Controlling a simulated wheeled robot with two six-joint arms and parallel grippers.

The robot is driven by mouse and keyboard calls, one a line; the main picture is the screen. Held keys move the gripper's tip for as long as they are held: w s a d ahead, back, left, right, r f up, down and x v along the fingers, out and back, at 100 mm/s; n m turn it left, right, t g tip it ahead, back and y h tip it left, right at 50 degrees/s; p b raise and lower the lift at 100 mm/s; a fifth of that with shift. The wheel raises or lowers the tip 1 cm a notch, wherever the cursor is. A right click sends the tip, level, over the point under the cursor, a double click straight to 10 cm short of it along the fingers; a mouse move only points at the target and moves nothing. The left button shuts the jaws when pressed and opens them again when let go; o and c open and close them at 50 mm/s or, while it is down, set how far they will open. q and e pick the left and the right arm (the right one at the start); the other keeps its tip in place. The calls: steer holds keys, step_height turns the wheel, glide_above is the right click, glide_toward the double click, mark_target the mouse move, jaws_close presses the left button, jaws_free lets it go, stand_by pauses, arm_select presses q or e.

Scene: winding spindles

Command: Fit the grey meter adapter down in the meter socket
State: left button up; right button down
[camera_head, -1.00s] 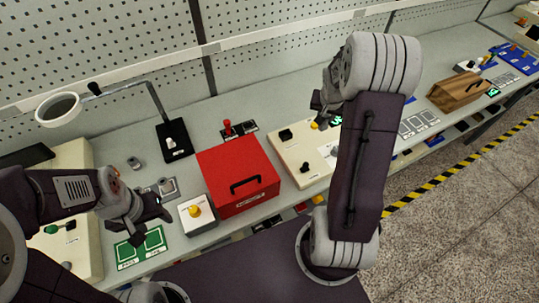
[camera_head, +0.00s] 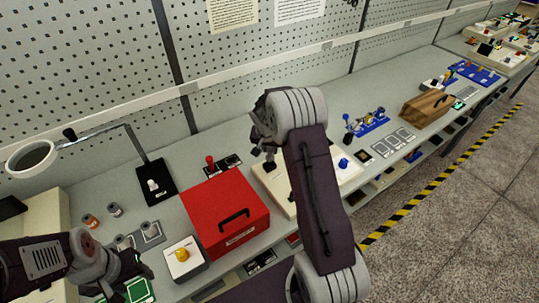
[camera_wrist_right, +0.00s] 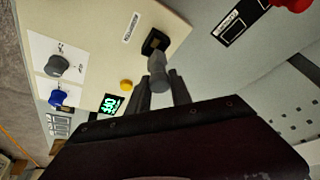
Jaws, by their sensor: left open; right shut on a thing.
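My right gripper (camera_wrist_right: 158,82) is shut on the grey meter adapter (camera_wrist_right: 157,66), a small grey cylinder. In the right wrist view, the adapter's far end overlaps the edge of the black square meter socket (camera_wrist_right: 152,38) on a cream panel; I cannot tell whether it touches or hangs above it. In the head view, my right gripper (camera_head: 266,142) is over the panel's left part, and the arm hides much of the panel. My left gripper (camera_head: 138,268) is open and empty near the green tray at lower left.
A red box (camera_head: 226,215) stands left of the panel. The panel bears a yellow button (camera_wrist_right: 126,85), a green display (camera_wrist_right: 112,104) and grey (camera_wrist_right: 58,65) and blue (camera_wrist_right: 58,97) knobs. A magnifier lamp (camera_head: 32,158) and a yellow-button box (camera_head: 184,262) are further left.

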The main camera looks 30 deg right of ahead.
mark_target(270, 156)
steer(key=shift+w, duration=0.15)
steer(key=shift+f, duration=0.2)
steer(key=f, duration=0.2)
steer(key=shift+s+a+f+p, duration=0.25)
steer(key=shift+s+f+p, duration=0.05)
steer(key=shift+s+f, duration=0.05)
steer(key=shift+w+f, duration=0.1)
steer(key=shift+f, duration=0.25)
steer(key=shift+w+d+f, duration=0.15)
steer(key=shift+f+b, duration=0.1)
steer(key=shift+b, duration=0.2)
steer(key=c, duration=1.2)
jaws_free()
steer(key=shift+o, duration=0.2)
